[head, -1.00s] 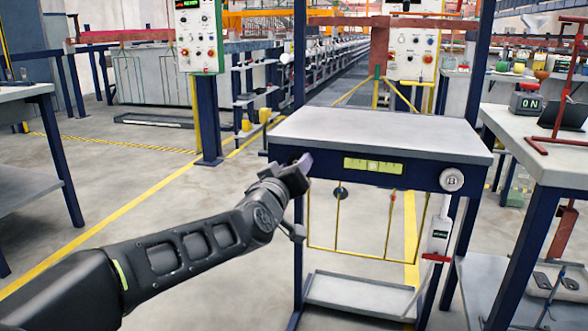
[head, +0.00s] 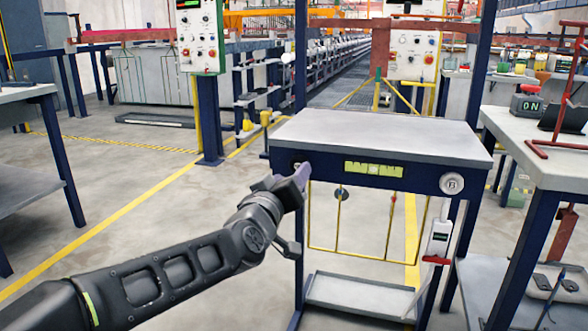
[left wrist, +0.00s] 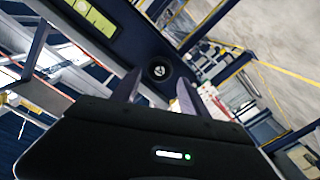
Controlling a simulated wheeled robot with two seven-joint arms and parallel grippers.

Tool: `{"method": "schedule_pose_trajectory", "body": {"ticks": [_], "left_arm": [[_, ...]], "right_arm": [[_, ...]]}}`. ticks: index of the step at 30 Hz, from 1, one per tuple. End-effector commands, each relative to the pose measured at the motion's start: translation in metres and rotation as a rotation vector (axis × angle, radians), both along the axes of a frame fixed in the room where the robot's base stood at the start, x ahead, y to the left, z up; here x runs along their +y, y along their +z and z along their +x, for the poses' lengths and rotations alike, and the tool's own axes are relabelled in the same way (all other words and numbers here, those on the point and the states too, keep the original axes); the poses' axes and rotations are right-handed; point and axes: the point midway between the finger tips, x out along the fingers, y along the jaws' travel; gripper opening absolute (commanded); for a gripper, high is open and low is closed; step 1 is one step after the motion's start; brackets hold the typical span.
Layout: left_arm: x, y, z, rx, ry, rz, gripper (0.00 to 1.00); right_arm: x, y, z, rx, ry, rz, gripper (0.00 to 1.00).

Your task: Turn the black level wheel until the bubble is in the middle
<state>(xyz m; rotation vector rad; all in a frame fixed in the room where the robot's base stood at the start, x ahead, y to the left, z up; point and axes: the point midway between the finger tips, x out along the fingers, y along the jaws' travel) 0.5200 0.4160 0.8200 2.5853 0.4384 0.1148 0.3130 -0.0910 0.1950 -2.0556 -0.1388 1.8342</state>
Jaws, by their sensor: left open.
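The black level wheel (head: 297,164) is on the left end of the bench's dark blue front panel, partly hidden by my gripper in the head view. In the left wrist view the round black wheel (left wrist: 157,71) shows whole, with a pale mark on its face. My left gripper (head: 304,173) is open in front of it. In the wrist view its two fingers stand either side of the wheel, with no clear contact. The yellow-green level vial (head: 373,169) is on the same panel. A paler patch shows near its middle; the bubble's exact place is too small to tell.
A round white dial (head: 452,184) is at the panel's right end. The grey bench top (head: 380,135) is bare. Yellow rods hang below it, above a low shelf (head: 360,295). Another bench (head: 560,165) stands close on the right. The floor to the left is open.

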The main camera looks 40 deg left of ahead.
Motion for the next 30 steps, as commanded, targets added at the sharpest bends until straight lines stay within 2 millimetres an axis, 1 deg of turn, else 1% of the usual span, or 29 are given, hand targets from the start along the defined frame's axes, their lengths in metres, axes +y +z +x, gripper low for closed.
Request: {"method": "schedule_pose_trajectory", "body": {"ticks": [1, 3, 6, 9, 28, 30], "left_arm": [[-0.003, 0.003, -0.01, -0.002, 0.001, 0.001, 0.52], [-0.007, 0.003, -0.02, -0.002, 0.001, 0.001, 0.52], [-0.011, 0.002, -0.031, -0.001, 0.0, 0.0, 0.52], [-0.013, 0.001, -0.037, 0.0, 0.0, 0.0, 0.52], [-0.014, 0.0, -0.038, -0.006, -0.001, -0.009, 0.52], [-0.018, -0.004, -0.036, 0.0, -0.012, 0.002, 0.52]], "right_arm": [[0.0, 0.005, -0.001, 0.001, 0.0, -0.001, 0.0], [0.0, 0.007, -0.001, 0.001, 0.001, -0.001, 0.0], [0.001, 0.009, -0.002, 0.001, 0.001, -0.002, 0.0], [0.001, 0.01, -0.002, 0.001, 0.001, -0.002, 0.0], [0.001, 0.009, -0.002, 0.001, 0.001, -0.002, 0.0], [0.001, 0.009, -0.002, 0.001, 0.001, -0.002, 0.0]]}}
